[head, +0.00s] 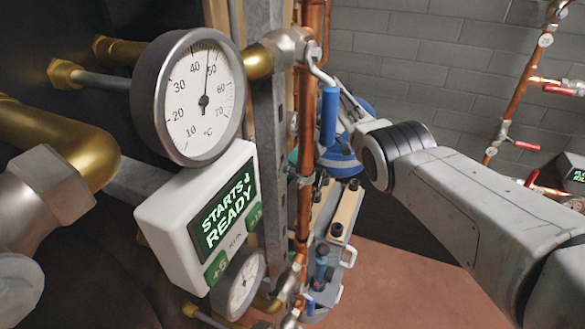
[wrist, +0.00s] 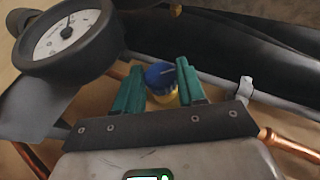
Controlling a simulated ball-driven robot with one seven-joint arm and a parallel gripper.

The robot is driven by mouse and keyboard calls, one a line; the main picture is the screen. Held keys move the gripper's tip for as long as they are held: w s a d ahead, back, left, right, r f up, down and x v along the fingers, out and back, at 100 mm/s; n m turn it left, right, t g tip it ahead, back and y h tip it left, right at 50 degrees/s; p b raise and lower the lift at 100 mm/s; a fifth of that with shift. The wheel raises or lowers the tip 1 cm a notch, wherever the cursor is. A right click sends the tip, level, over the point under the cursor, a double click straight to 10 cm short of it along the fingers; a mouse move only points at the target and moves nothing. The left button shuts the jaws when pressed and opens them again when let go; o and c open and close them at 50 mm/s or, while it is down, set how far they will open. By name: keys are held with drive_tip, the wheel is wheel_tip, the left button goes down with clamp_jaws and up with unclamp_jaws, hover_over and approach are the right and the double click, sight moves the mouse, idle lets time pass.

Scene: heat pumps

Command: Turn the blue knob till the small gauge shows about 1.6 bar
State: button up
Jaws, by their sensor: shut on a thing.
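The blue knob (wrist: 160,74) sits on a yellow base in the wrist view. My gripper (wrist: 160,86) has its two green fingers on either side of the knob and is shut on it. A pale mark line shows on the knob's top. The small gauge (head: 240,283) is low in the head view, partly covered by the white display box; its needle reading is too small to tell. A round dark-rimmed gauge (wrist: 67,33) is at the upper left of the wrist view, its numbers too blurred to read. In the head view my fingers are mostly hidden behind pipes.
A large thermometer (head: 203,96) reads somewhat under 50 °C. A copper pipe (head: 306,130) with a blue-handled valve (head: 329,117) stands close beside my arm. A grey pipe (wrist: 225,85) crosses near the fingers.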

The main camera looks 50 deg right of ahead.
idle(0.3)
drive_tip(key=o, duration=1.1)
drive_tip(key=shift+c, duration=0.2)
